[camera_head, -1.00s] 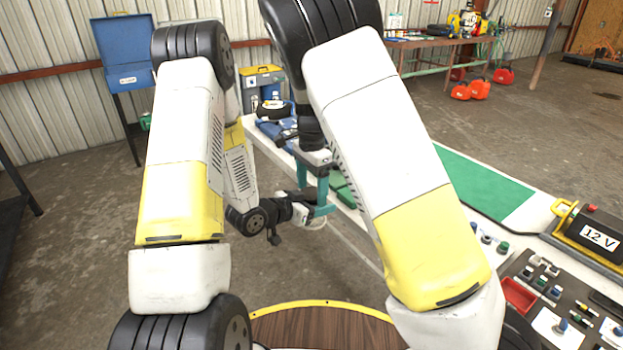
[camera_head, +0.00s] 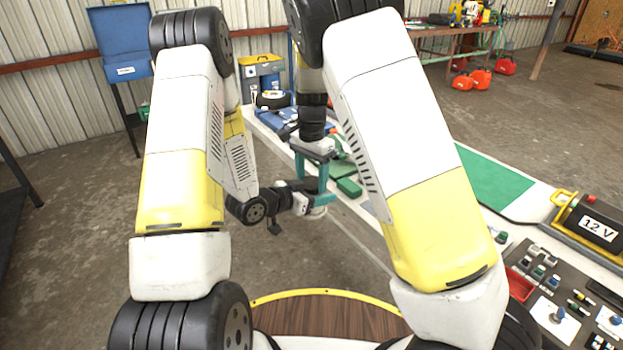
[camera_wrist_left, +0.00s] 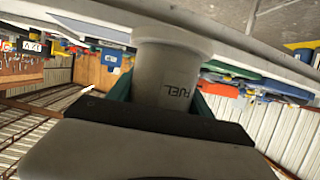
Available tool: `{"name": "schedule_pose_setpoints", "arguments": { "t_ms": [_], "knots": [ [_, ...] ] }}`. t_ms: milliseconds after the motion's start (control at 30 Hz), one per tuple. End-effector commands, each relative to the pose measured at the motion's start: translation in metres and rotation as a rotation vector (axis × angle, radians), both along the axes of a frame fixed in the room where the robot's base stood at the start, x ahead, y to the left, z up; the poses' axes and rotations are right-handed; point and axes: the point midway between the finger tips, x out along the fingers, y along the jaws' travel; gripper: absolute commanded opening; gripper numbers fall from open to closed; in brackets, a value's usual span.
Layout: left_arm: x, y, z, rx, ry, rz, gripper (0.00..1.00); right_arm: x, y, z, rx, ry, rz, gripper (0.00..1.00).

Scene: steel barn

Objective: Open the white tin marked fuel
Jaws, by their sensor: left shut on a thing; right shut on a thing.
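The white tin marked fuel (camera_wrist_left: 172,88) shows large in the left wrist view, its lettering upside down there. In the head view only a little of the white tin (camera_head: 317,212) shows below the teal fingers. My left gripper (camera_head: 318,201) comes in from the left and is shut around the tin's side. My right gripper (camera_head: 313,176) points down from above, its fingers close over the tin's top, shut on what seems to be the lid. The lid is hidden by fingers, so I cannot tell whether it is loose. The tin is held clear of the floor.
A long white bench (camera_head: 528,208) runs along the right, with green blocks (camera_head: 349,187), a green mat (camera_head: 497,176), a 12 V box (camera_head: 597,228) and a red tray (camera_head: 519,284). A blue box (camera_head: 122,45) stands back left.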

Motion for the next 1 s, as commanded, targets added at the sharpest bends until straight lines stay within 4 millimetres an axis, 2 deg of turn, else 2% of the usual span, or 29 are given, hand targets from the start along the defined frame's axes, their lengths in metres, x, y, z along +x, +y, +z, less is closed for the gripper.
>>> {"name": "schedule_pose_setpoints", "arguments": {
  "t_ms": [167,200,300,667,1000],
  "knots": [
    [0.001,0.000,0.001,0.000,-0.002,0.001,0.00,-0.001,0.000,0.000,0.000,0.001,-0.002,0.11],
    [0.001,0.000,0.001,0.000,-0.002,0.001,0.00,-0.001,0.000,0.000,0.000,0.001,-0.002,0.62],
    [0.001,0.000,0.001,0.000,-0.002,0.001,0.00,0.000,0.000,0.000,0.000,0.001,-0.003,0.81],
    [0.000,0.000,0.001,0.000,-0.002,0.001,0.00,0.000,0.000,0.002,0.001,-0.001,-0.004,0.81],
    [0.000,0.000,0.001,0.000,-0.002,0.001,0.00,0.001,0.001,0.041,0.002,-0.003,-0.004,0.81]
  ]
}}
